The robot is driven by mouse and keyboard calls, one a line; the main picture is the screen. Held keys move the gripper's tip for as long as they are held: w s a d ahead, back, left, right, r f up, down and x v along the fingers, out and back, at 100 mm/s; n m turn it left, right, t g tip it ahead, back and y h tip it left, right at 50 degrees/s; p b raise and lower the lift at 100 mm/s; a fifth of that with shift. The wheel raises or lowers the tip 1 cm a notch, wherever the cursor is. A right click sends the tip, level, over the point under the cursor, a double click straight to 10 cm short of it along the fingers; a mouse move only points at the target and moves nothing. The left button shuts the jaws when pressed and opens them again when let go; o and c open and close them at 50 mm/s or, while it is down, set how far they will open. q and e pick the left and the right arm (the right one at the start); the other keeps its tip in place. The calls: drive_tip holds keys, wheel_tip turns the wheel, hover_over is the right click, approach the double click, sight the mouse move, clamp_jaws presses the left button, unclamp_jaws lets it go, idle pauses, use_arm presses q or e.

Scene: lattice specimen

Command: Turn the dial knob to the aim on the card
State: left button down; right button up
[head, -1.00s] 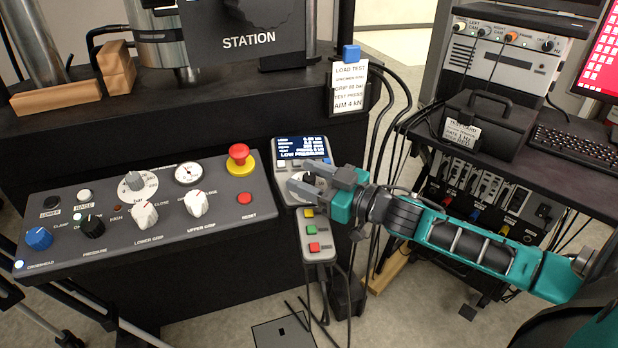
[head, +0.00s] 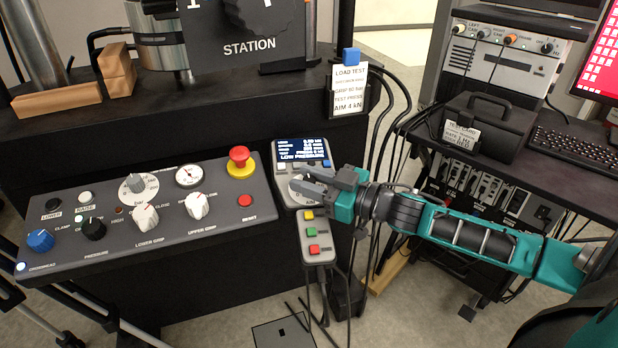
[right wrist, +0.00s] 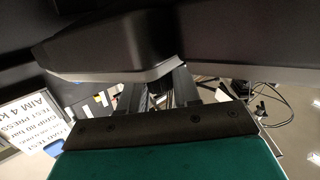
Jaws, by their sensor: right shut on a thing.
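The grey handset (head: 287,190) hangs on the front of the black bench, with a lit screen (head: 301,150) on top. Its dial knob sits below the screen on a pale disc and is mostly hidden by my right gripper (head: 306,187). The right gripper reaches in from the right and is shut on the knob; the knob's pointer is covered. The card (head: 347,90) stands at the bench edge and reads "AIM 4 kN"; it also shows upside down in the right wrist view (right wrist: 32,120). My left gripper is out of view.
A sloped control panel (head: 120,240) with several knobs and a red stop button (head: 239,158) lies left of the handset. A button pendant (head: 318,249) hangs below it. Black cables hang behind my right wrist. A cart with a black case (head: 490,125) stands at right.

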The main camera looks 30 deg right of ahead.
drive_tip(key=n+g+y, duration=0.3)
drive_tip(key=shift+w+r, duration=0.1)
drive_tip(key=shift+n+g+y, duration=1.4)
drive_tip(key=shift+n+g, duration=0.8)
drive_tip(key=shift+g, duration=0.4)
drive_tip(key=o, duration=0.9)
drive_tip(key=shift+o, duration=0.2)
drive_tip(key=p+v, duration=0.1)
drive_tip(key=v, duration=1.2)
drive_tip(key=shift+f, duration=0.2)
drive_tip(key=shift+a, duration=0.1)
